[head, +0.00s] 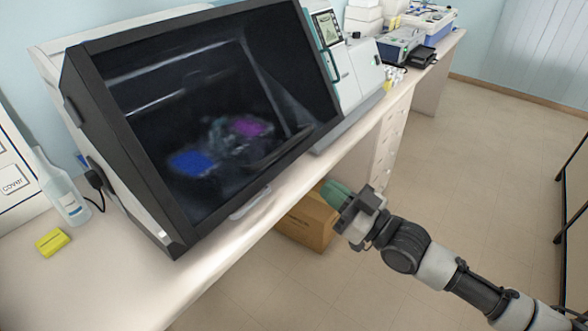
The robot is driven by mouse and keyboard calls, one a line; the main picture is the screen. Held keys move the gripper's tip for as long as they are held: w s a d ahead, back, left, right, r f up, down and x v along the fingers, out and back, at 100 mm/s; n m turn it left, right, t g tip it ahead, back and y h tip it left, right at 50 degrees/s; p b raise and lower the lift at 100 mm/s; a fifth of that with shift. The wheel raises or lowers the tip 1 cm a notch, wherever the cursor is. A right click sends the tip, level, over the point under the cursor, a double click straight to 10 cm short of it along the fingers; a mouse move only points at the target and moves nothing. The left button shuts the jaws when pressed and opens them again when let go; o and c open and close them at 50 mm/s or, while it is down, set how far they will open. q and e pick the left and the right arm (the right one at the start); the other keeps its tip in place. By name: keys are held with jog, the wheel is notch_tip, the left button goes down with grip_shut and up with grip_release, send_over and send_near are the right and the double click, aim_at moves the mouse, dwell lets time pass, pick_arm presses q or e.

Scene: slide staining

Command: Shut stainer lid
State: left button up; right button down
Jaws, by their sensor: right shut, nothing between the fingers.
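The stainer is a large dark-framed box on the bench, and its lid (215,100) is a tilted, see-through dark panel that looks closed over the front. Blue and purple patches show dimly through it. A pale handle (250,203) sits at the lid's lower edge. My right gripper (337,193) is shut and empty, with greenish fingertips. It is in front of the bench edge, to the right of the handle and apart from the lid. My left gripper is not in view.
A clear bottle (65,190) and a yellow block (52,241) stand left of the stainer. A white instrument (350,65) stands close on its right. A cardboard box (308,220) is on the floor behind my right gripper. The floor to the right is open.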

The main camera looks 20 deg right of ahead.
aim_at(281, 165)
jog(key=w+a+p, duration=0.1)
jog(key=w, duration=0.1)
jog(key=w+a, duration=0.2)
jog(key=w+a+p, duration=0.1)
jog(key=w+a, duration=0.1)
jog(key=shift+w+a+r+p, duration=0.1)
jog(key=shift+w+p, duration=0.2)
jog(key=shift+w, duration=0.05)
jog(key=shift+w+a+f, duration=0.2)
jog(key=shift+w+f, duration=0.05)
jog(key=shift+f, duration=0.05)
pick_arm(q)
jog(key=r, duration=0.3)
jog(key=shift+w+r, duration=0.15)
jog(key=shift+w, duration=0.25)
